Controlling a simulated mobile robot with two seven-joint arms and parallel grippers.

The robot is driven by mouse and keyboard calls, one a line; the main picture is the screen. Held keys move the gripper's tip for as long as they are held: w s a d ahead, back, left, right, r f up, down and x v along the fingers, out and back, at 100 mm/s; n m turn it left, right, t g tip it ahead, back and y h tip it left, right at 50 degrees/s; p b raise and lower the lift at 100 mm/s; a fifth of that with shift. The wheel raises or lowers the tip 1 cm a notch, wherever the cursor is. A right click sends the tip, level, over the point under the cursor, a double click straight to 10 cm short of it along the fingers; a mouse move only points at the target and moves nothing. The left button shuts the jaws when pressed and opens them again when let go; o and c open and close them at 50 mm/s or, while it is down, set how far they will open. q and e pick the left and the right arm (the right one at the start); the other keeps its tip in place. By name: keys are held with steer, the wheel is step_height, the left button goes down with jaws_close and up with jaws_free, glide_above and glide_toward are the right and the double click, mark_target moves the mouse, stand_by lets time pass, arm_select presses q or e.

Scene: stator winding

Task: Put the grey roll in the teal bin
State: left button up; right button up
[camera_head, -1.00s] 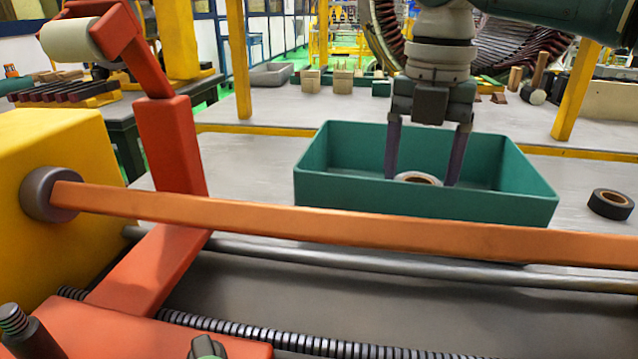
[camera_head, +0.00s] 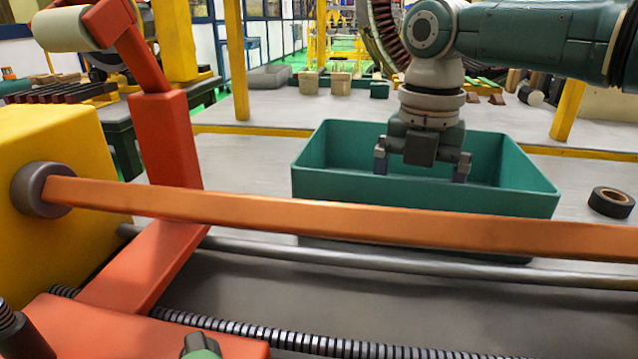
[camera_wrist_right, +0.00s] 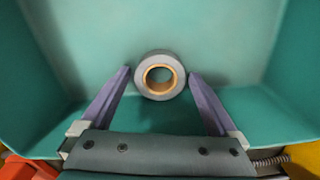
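The grey roll (camera_wrist_right: 160,57) with a tan core shows in the right wrist view, seen against the floor of the teal bin (camera_wrist_right: 245,50). In the head view the roll is hidden behind the front wall of the teal bin (camera_head: 340,188). My left gripper is not in view.
A copper-coloured bar (camera_head: 300,212) and a steel rod (camera_head: 380,266) cross in front of the bin. A black roll (camera_head: 611,203) lies on the table (camera_head: 240,165) to the right. An orange frame (camera_head: 165,140) with a cream roll (camera_head: 62,31) stands left. Table left of the bin is clear.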

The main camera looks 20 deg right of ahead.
steer(key=shift+r, duration=0.3)
steer(key=shift+r+p, duration=1.05)
steer(key=shift+r, duration=4.8)
